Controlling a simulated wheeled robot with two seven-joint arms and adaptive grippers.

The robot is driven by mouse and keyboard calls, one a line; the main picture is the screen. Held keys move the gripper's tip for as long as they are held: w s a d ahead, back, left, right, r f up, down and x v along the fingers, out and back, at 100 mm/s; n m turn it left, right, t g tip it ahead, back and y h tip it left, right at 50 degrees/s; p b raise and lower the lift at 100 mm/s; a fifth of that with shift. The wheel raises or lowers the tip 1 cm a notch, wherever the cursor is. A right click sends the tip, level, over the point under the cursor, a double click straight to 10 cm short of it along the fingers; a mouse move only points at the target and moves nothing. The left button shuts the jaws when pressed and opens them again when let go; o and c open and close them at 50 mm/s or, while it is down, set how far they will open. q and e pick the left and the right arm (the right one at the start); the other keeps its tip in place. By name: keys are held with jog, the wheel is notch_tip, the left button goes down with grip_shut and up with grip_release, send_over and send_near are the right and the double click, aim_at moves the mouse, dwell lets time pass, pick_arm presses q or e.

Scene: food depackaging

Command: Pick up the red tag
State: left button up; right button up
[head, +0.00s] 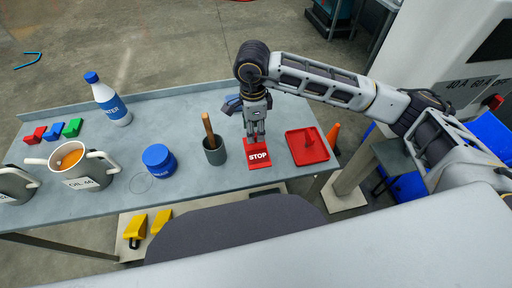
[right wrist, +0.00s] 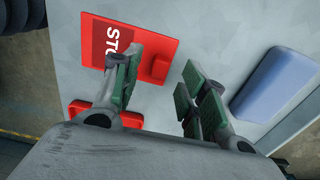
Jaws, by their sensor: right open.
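The red tag (head: 258,155) with white STOP lettering lies on the grey table, right of the middle in the head view. In the right wrist view the red tag (right wrist: 98,48) is at the upper left, with a raised red block at its right end. My right gripper (head: 255,136) points down at the tag's far end in the head view. In the right wrist view its fingers (right wrist: 160,85) are apart with nothing between them, and the left one covers part of the tag. I cannot tell the height gap. My left gripper is not in view.
A red tray (head: 307,158) stands close right of the tag. A grey cup (head: 214,155) with a wooden handle stands close left. A blue item (head: 232,105) lies behind. A blue jar (head: 159,160), white bottle (head: 117,112) and mug (head: 71,172) are further left.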

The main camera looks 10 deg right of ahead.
jog(key=shift+f, duration=1.1)
jog(key=shift+c, duration=0.4)
grip_shut()
